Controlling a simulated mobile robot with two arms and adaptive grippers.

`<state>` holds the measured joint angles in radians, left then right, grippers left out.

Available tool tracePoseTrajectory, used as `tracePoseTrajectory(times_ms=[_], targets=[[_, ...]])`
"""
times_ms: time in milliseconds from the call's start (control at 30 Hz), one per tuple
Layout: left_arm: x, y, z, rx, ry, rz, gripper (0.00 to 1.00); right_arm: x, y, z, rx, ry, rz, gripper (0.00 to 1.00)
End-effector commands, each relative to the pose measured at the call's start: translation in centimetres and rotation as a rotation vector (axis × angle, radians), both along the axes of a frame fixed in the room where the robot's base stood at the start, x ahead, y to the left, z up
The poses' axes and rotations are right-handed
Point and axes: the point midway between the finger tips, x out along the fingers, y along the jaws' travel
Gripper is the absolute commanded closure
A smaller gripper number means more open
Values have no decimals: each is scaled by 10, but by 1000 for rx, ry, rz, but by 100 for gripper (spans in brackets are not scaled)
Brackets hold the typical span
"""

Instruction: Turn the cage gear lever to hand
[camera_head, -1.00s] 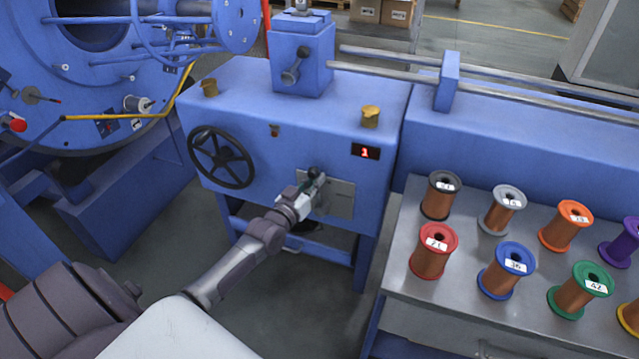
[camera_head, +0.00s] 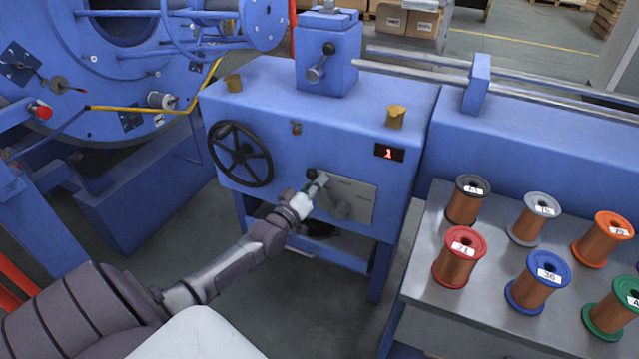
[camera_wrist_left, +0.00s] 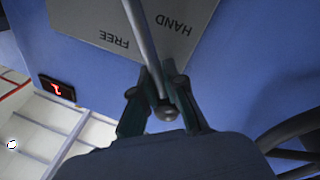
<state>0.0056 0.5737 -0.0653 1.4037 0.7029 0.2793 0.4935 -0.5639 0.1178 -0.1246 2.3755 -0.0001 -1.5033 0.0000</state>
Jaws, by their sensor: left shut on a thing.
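The cage gear lever is a grey rod with a dark round knob, on a light metal plate (camera_head: 358,195) on the front of the blue machine. My left gripper (camera_head: 314,184) is shut on the lever's knob end, at the plate's left side. In the left wrist view the gripper's fingers (camera_wrist_left: 158,82) lie on both sides of the lever (camera_wrist_left: 142,35), with the knob (camera_wrist_left: 167,112) between them. The plate's words HAND and FREE show upside down there, with the rod between them. The lever's lower end is partly unclear in the head view. My right gripper is not in view.
A black handwheel (camera_head: 240,155) is left of the plate, and a red digit display (camera_head: 389,152) is above it. A grey table (camera_head: 420,275) with several wire spools stands at the right. Open floor lies below the machine.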

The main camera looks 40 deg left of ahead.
Motion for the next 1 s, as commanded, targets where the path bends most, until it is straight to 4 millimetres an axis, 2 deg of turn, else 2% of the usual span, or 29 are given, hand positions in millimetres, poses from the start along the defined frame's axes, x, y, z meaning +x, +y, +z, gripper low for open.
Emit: tracePoseTrajectory(times_ms=[33,267,300,433,467,767,867,1000], targets=[[2,6,12,-3,-26,9,100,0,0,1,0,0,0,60],[2,7,12,-4,-25,9,100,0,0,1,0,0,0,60],[2,7,11,-4,-25,9,88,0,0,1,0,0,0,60],[2,7,11,-3,-25,10,66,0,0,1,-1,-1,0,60],[2,7,12,-2,-25,10,63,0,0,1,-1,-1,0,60],[0,4,6,-3,-14,7,63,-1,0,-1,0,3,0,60],[-8,3,3,-3,-10,7,63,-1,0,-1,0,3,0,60],[-32,1,0,-3,-10,7,63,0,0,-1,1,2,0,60]])
